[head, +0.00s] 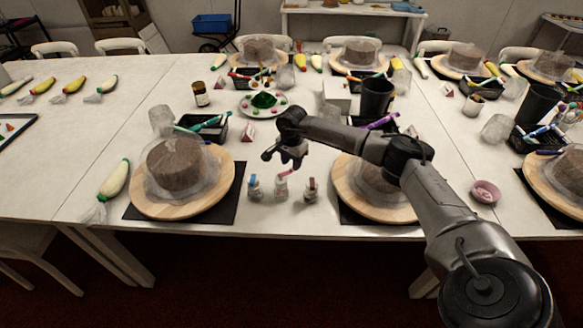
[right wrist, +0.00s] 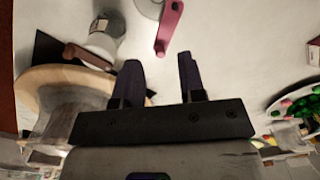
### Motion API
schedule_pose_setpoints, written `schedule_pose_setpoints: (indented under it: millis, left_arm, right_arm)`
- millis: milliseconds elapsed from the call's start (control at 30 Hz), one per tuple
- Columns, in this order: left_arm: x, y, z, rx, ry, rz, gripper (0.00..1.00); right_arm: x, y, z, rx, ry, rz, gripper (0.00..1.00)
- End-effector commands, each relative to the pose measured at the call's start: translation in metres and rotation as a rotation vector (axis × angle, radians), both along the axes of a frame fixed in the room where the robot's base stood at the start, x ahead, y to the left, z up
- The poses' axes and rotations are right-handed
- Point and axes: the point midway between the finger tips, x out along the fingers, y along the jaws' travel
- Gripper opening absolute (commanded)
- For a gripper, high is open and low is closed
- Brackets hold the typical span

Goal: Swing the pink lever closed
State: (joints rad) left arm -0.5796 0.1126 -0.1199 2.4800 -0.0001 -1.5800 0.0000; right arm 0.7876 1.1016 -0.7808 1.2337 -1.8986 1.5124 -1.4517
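The pink lever (right wrist: 168,28) sticks out beyond the fingertips in the right wrist view. Its jar shows only partly at the top edge there. In the head view the pink lever (head: 286,174) sits at the top of the middle of three small jars (head: 281,189), just below my right gripper (head: 284,156). My right gripper is open in the right wrist view (right wrist: 159,70), with nothing between its two dark fingers. The lever looks apart from both fingers. My left gripper is not in view.
A jar with a brown lever (head: 311,190) stands to the right of the middle one, and another jar (head: 254,188) to the left. Cakes on round wooden turntables (head: 205,208) flank them. A plate of green and coloured sweets (head: 263,111) lies behind.

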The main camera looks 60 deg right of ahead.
Motion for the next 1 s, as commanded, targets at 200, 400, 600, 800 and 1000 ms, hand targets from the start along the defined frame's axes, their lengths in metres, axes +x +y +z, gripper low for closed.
schedule_pose_setpoints:
  millis: [200, 400, 600, 800, 1000]
  left_arm:
    - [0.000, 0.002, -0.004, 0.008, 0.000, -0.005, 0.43]
    - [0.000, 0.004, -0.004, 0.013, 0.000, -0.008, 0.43]
    - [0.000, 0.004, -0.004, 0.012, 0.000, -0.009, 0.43]
    - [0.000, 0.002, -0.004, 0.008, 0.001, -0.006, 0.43]
    - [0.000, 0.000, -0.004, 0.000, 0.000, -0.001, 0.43]
  right_arm:
    - [0.000, 0.000, -0.018, 0.000, 0.001, 0.000, 0.37]
    - [0.000, 0.000, -0.022, 0.000, -0.001, 0.000, 0.37]
    - [0.000, 0.000, -0.022, 0.000, -0.001, 0.000, 0.37]
    - [0.000, 0.000, -0.022, 0.000, -0.001, 0.000, 0.20]
    - [0.000, 0.000, -0.022, 0.000, -0.001, 0.000, 0.01]
